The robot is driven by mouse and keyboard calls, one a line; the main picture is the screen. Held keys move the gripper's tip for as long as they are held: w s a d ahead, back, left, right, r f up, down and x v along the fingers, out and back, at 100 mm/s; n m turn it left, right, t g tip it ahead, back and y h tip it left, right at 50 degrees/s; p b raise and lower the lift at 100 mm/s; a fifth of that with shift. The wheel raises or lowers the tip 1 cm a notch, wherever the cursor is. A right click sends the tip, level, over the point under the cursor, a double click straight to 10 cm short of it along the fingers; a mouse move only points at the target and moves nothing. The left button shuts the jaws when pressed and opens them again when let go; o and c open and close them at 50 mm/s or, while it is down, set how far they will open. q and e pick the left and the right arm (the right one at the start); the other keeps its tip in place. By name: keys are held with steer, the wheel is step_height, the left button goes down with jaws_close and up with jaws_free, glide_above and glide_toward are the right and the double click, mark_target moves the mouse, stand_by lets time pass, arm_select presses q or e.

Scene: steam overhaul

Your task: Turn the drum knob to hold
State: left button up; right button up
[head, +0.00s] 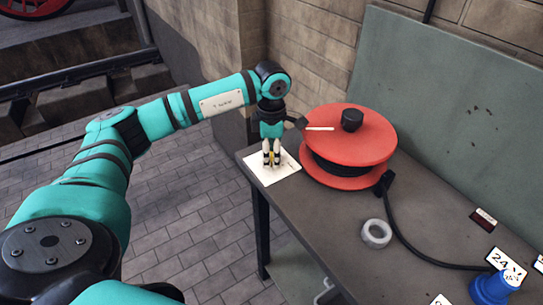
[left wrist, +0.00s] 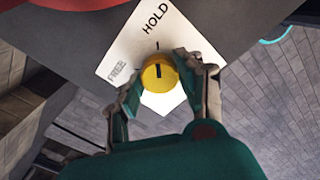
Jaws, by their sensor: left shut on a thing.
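The yellow drum knob (left wrist: 161,75) sits on a white card (left wrist: 118,50) marked HOLD and FREE. Its dark pointer line stands roughly upright in the left wrist view, toward the tick below the word HOLD. My left gripper (left wrist: 152,82) is shut on the knob, one finger on each side. In the head view, my left gripper (head: 271,163) points down over the white card (head: 287,172) at the table's left corner, and its fingers hide most of the knob. The red drum (head: 340,171) with black cable stands just right of the gripper. My right gripper is not in view.
The grey table (head: 325,225) carries a roll of tape (head: 376,233), a black cable (head: 400,235), a blue object (head: 488,288) and a white card reading 24 V (head: 507,265). A green-grey panel (head: 450,110) and a stone wall (head: 310,40) close off the back.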

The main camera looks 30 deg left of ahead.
mark_target(271, 156)
arm_select(q)
steer(key=shift+r, duration=0.15)
stand_by(0.4)
steer(key=o, duration=1.2)
steer(key=shift+c, duration=0.2)
step_height(271, 156, up, 12)
